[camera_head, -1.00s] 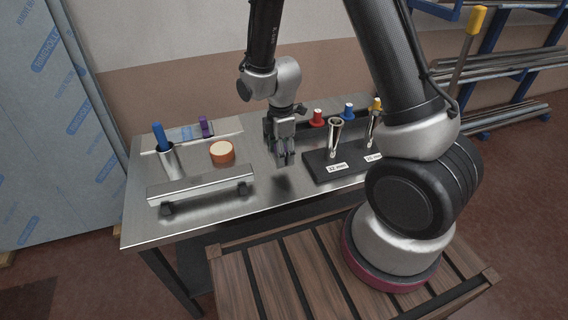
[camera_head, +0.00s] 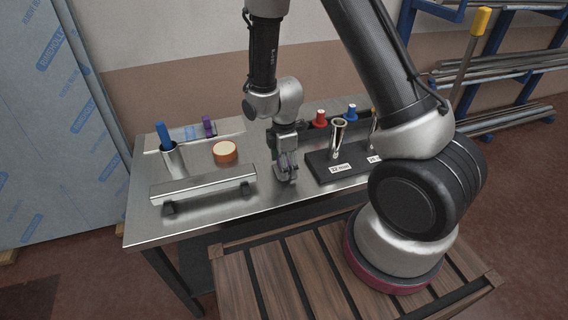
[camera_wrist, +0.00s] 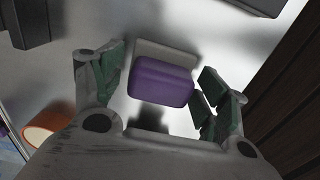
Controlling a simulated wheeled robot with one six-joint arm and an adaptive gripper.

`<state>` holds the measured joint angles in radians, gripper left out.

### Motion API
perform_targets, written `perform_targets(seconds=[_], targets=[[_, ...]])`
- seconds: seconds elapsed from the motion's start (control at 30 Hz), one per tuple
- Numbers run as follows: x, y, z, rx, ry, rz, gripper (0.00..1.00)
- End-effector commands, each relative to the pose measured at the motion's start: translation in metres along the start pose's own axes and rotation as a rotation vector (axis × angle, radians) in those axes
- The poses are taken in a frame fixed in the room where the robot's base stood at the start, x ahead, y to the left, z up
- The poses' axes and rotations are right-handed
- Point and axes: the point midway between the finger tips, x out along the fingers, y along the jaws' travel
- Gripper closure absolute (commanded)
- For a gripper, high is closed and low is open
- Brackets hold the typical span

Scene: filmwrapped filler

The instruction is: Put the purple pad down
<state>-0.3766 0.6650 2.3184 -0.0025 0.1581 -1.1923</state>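The purple pad (camera_wrist: 161,82) shows in the wrist view between the two green-lined fingers of my gripper (camera_wrist: 165,75). A pale grey strip shows along its far side. The fingers close in on the pad from the left and right, and I see it as held. In the head view my gripper (camera_head: 287,172) is low over the metal table (camera_head: 235,210), left of the black holder block. The pad is not clearly visible there, hidden by the fingers. I cannot tell whether the pad touches the table.
The black block (camera_head: 318,170) with metal tubes stands close right of my gripper. Left are an orange tape roll (camera_head: 225,153), a metal bar on feet (camera_head: 203,187) and a cup with a blue-handled tool (camera_head: 172,161). Table between the bar and block is bare.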

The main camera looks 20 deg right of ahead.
Motion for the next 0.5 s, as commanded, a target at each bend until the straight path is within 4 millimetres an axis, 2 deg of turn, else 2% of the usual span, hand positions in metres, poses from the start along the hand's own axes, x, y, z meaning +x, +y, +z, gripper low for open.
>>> perform_targets(seconds=[0.27,0.37,0.5], targets=[[-0.005,0.0,0.0,0.0,0.0,0.001,0.25],[-0.019,0.001,-0.001,0.0,0.002,0.004,0.25],[-0.05,0.002,-0.001,0.0,0.002,0.006,0.25]])
